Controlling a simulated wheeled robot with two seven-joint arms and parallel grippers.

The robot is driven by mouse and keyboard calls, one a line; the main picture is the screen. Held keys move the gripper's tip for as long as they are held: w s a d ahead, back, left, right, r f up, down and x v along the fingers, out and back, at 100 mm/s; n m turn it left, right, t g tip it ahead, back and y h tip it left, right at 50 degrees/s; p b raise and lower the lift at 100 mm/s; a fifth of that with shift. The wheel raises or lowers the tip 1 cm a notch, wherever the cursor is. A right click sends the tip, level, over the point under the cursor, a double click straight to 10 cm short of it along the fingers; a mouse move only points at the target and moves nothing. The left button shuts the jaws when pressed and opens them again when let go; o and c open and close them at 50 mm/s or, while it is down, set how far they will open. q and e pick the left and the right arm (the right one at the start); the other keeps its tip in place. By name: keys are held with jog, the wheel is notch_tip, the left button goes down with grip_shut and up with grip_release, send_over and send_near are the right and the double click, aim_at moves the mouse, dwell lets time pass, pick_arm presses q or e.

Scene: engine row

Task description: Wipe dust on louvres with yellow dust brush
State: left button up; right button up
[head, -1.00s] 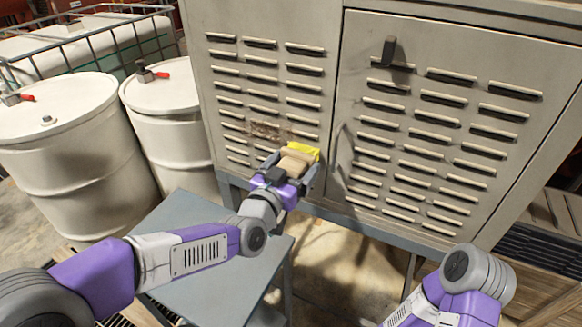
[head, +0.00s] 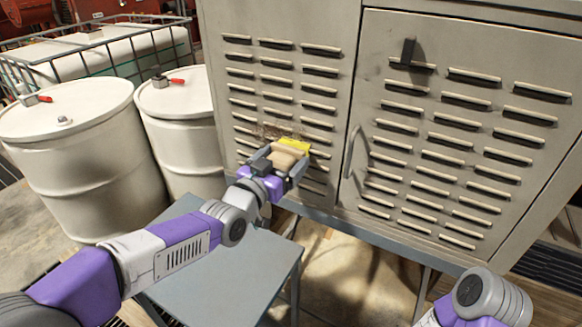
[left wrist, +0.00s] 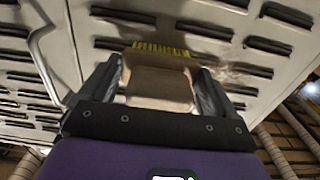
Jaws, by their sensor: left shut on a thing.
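The yellow dust brush (head: 294,145) has yellow bristles and a tan block body. My left gripper (head: 278,160) is shut on its body, and the bristles point at the cabinet's left louvred panel. In the left wrist view the brush (left wrist: 160,80) sits between the two fingers, its bristles (left wrist: 160,48) close to the panel; I cannot tell if they touch. A brown dust patch (head: 275,131) lies on the louvres (head: 276,62), just up and left of the bristles. It shows as a pale smear (left wrist: 228,72) in the left wrist view. Only part of my right arm shows; its gripper is out of view.
The cabinet's right door (head: 450,130) has a black latch and a curved handle (head: 352,150) right of my left gripper. A blue-grey table (head: 225,275) stands below my left arm. White drums (head: 70,150) and a caged tank (head: 100,50) stand at the left.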

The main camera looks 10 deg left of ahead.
pick_arm(q)
jog(key=shift+w+a, duration=0.2)
jog(key=shift+a, duration=0.45)
jog(key=w+a+p, duration=0.3)
jog(key=a+p, duration=0.3)
jog(key=a, duration=0.3)
jog(key=shift+w+a, duration=0.2)
jog(key=shift+a, duration=0.15)
